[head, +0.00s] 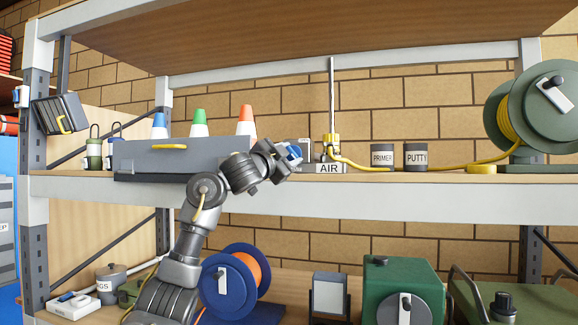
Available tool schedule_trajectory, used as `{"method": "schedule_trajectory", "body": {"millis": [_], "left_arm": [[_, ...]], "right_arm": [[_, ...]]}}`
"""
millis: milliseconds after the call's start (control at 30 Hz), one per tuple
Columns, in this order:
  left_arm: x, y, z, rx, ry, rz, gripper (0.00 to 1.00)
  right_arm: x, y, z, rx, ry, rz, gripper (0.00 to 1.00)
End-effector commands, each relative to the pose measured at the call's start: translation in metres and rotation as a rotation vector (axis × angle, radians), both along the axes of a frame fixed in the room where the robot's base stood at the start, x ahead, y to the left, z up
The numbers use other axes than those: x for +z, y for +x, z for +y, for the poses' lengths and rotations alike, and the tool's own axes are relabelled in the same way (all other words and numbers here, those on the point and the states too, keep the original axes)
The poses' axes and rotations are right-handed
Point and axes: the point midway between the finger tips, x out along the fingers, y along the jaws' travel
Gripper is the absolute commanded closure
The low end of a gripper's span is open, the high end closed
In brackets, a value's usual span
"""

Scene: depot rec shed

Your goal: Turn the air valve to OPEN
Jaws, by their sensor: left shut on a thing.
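The air valve (331,139) has a yellow body on the shelf board, with a thin grey pipe (332,90) rising from it. A sign reading AIR (329,168) stands at its foot, and a yellow hose leaves it to the right. My left gripper (294,153) is just left of the valve, shut on a small blue piece that looks like the valve's handle. The jaws hide most of that piece and where it joins the valve. I cannot read any OPEN mark. My right gripper is not in view.
A grey bin (184,156) stands left of my gripper, with several cones behind it. PRIMER (382,157) and PUTTY (416,157) cans are right of the valve. A green hose reel (537,110) is at far right. The shelf edge (420,197) runs below; an upper shelf (300,30) hangs above.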

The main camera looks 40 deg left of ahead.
Motion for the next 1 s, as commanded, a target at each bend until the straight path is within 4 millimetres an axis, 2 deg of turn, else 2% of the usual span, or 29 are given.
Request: {"method": "schedule_trajectory", "body": {"millis": [33,400,700,1000], "left_arm": [[-0.008,0.002,-0.003,-0.003,-0.040,-0.010,0.81],[-0.009,0.003,-0.004,-0.002,-0.372,-0.124,0.81],[-0.007,0.003,-0.006,-0.001,-0.611,-0.207,0.81],[-0.006,0.004,-0.006,0.001,-0.766,-0.261,0.81]], "right_arm": [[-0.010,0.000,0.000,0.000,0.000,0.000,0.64],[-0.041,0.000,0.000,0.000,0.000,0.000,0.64],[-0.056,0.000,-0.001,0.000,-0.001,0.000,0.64],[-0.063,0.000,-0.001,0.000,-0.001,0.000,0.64]]}}
